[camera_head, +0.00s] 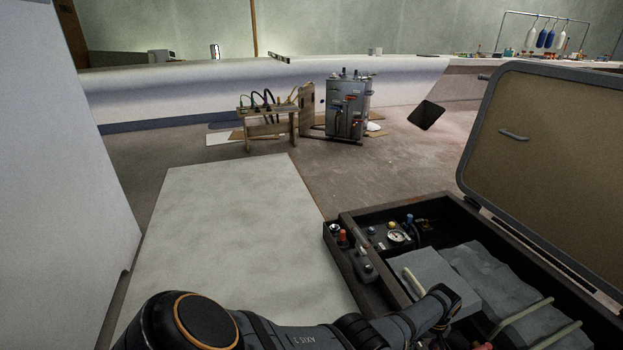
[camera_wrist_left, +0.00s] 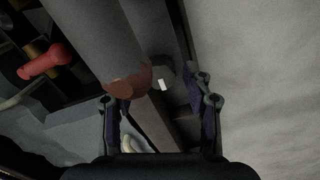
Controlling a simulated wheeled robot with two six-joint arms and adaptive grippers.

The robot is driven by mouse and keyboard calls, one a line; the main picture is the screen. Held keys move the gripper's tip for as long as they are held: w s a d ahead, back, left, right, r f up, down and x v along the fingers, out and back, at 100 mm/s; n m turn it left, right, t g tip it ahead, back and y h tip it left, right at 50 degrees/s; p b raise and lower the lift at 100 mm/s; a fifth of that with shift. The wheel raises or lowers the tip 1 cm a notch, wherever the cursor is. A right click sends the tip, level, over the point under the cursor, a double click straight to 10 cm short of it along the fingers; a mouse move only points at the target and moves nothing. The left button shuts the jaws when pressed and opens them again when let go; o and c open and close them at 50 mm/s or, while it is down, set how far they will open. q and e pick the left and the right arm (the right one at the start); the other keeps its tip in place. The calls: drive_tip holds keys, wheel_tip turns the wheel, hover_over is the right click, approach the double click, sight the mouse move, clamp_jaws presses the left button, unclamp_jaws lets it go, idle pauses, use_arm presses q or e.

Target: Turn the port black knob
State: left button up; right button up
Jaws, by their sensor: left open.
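In the left wrist view a dark knob (camera_wrist_left: 162,72) with a white mark sits on a narrow dark ledge. I take it for the black knob; I cannot tell whether it is the port one. My left gripper (camera_wrist_left: 158,97) is open, its fingers apart on either side of the view. The knob lies between their lines, near the tips, and nothing is held. A grey cylinder (camera_wrist_left: 100,35) with a reddish-brown end partly covers the area left of the knob. In the head view my left arm reaches right across the open case (camera_head: 348,222); its fingers are not clear there. My right gripper is not seen.
The case's raised lid (camera_head: 545,150) stands at the right. A red knob (camera_head: 342,237) and a gauge (camera_head: 398,236) sit in the case. A pale board (camera_head: 225,235) lies left of it. A wooden stand (camera_head: 268,130) and grey tank (camera_head: 348,108) stand farther back.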

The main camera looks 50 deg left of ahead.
sight(422, 347)
use_arm(q)
drive_tip(key=shift+f+n+b, duration=0.3)
drive_tip(key=shift+n+b, duration=0.1)
drive_tip(key=shift+n, duration=0.5)
drive_tip(key=n+b, duration=0.2)
drive_tip(key=n, duration=0.1)
drive_tip(key=n+b, duration=0.2)
drive_tip(key=shift+f+n+b, duration=0.2)
drive_tip(key=shift+n+b, duration=0.1)
drive_tip(key=shift+n, duration=0.1)
wheel_tip(422, 347, up, 13)
drive_tip(key=p, duration=0.8)
drive_tip(key=s+a+m+p, duration=0.4)
drive_tip(key=s+m+p, duration=0.3)
drive_tip(key=s+p, duration=1)
drive_tip(key=s+a+m+p, duration=0.4)
drive_tip(key=s+m+p, duration=0.3)
drive_tip(key=s+p, duration=1)
drive_tip(key=shift+s+a+r+t+y+p, duration=0.2)
drive_tip(key=shift+s+t+y+p, duration=0.15)
drive_tip(key=shift+p, duration=0.6)
drive_tip(key=shift+w, duration=0.15)
